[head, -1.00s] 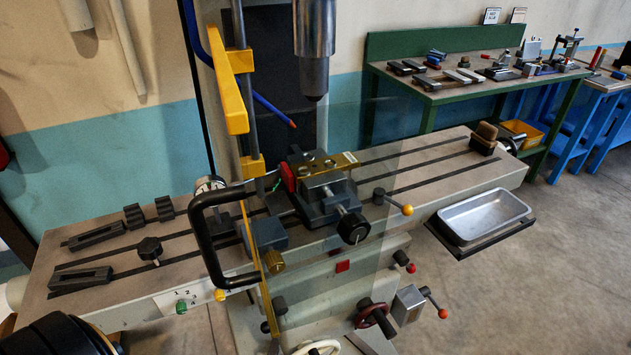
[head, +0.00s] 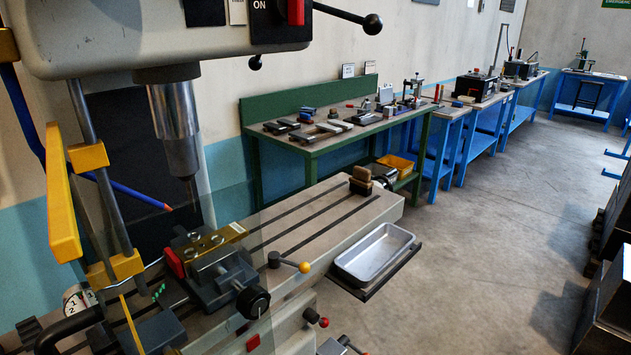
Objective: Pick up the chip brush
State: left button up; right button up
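A small block with a tan upper part and a dark lower part, which looks like the chip brush (head: 362,174), sits at the far right end of the machine's slotted table (head: 300,229). It is small in the picture, so its bristles cannot be made out. Neither of my grippers shows in the head view.
A vise (head: 222,273) with a yellow-knobbed lever beside it stands on the table under the spindle (head: 176,118). A clear guard with a yellow frame (head: 62,195) stands at the left. A metal tray (head: 376,252) sits in front of the table.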

aim_at(360, 183)
jog(key=i+l+u, duration=0.1)
jog(key=l+u, duration=0.2)
jog(key=i+l+u, duration=0.1)
jog(key=l+u, duration=0.55)
jog(key=i+l, duration=0.05)
jog(key=l, duration=0.05)
